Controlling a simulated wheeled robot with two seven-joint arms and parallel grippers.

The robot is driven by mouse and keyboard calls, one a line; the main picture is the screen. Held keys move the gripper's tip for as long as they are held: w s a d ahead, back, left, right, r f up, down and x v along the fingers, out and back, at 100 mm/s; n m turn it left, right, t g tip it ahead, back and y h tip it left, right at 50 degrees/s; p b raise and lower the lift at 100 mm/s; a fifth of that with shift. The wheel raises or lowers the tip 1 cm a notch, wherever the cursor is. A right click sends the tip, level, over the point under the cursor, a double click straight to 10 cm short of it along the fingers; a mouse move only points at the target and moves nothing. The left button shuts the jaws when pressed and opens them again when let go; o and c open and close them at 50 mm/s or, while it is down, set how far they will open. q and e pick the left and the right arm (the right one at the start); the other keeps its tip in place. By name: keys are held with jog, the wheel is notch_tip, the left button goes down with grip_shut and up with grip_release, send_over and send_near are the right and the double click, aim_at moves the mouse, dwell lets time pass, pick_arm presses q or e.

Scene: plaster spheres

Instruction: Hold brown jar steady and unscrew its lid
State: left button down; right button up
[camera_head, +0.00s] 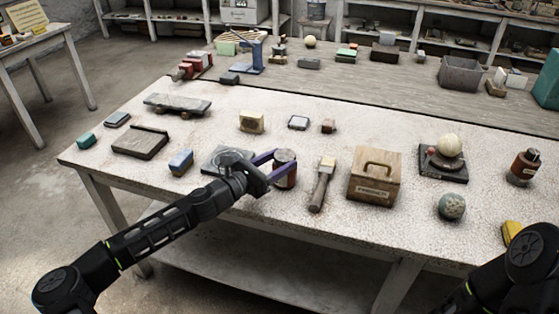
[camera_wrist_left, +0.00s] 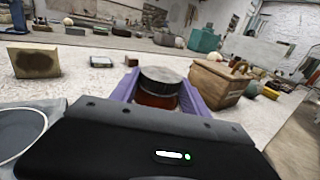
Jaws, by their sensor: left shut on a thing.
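The brown jar (camera_head: 286,172) stands upright near the front edge of the pale table, with its dark lid (camera_head: 285,156) on top. My left gripper (camera_head: 276,164) has its purple fingers shut around the jar's body. In the left wrist view the jar (camera_wrist_left: 158,92) sits between the two fingers, and its lid (camera_wrist_left: 161,75) is above them and uncovered. My right arm shows at the lower right of the head view, but its gripper is out of view.
A second brown bottle (camera_head: 523,167), a speckled sphere (camera_head: 451,206) and a yellow object (camera_head: 511,231) are at the right.

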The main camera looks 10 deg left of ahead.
pick_arm(q)
jog(key=c, duration=1)
grip_release()
jog(key=shift+f, duration=0.15)
jog(key=o, duration=0.4)
jog(key=shift+o, duration=0.2)
jog(key=shift+r, duration=0.25)
jog(key=shift+s+a+f, duration=0.1)
jog(key=shift+s+a, duration=0.1)
jog(key=shift+s, duration=0.05)
jog(key=b+v, duration=0.1)
jog(key=v, duration=1)
jog(key=shift+s+a+b, duration=0.1)
jog(key=shift+s+b, duration=0.05)
jog(key=shift+b, duration=0.2)
